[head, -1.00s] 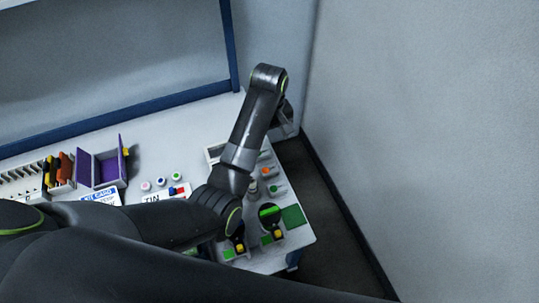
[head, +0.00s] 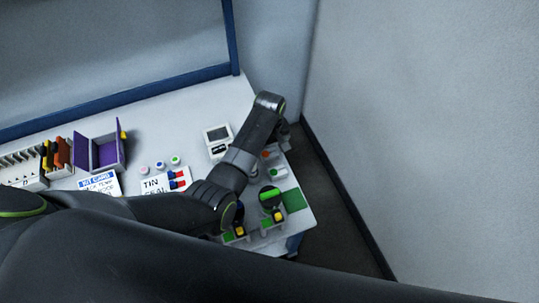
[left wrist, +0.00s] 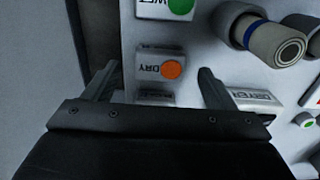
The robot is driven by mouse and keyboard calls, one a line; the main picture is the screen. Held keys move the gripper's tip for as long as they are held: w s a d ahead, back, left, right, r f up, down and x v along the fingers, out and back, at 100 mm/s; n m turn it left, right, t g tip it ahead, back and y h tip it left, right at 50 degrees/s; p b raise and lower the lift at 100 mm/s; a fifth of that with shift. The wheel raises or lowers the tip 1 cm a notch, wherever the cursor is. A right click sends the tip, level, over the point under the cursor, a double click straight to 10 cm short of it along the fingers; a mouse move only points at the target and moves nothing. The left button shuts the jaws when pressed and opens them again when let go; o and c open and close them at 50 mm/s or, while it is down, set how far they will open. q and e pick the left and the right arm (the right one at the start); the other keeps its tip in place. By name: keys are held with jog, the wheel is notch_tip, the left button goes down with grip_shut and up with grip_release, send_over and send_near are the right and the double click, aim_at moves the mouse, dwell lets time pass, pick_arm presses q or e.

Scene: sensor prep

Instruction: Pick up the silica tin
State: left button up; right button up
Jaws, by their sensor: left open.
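I cannot tell for sure which object is the silica tin. A round dark piece with a green stripe (head: 270,197) sits on the table's right part in the head view, beside my forearm. In the left wrist view, a grey cylinder with a blue band (left wrist: 262,38) lies beyond and right of my right finger. My left gripper (left wrist: 156,85) is open and empty above the white surface, with a DRY block with an orange dot (left wrist: 160,68) seen between its fingers. In the head view its fingers are hidden behind my arm. My right gripper is not visible.
A white device with a dark screen (head: 218,140), a TIN SEAL card (head: 153,187), a kit card (head: 98,183) and an open purple box (head: 106,153) stand left of the arm. A green square (head: 294,200) marks the right table edge. A wall rises at the right.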

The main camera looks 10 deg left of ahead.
aim_at(271, 154)
pick_arm(q)
jog(key=shift+f, duration=1.45)
jog(key=shift+c, duration=0.5)
jog(key=c, duration=0.9)
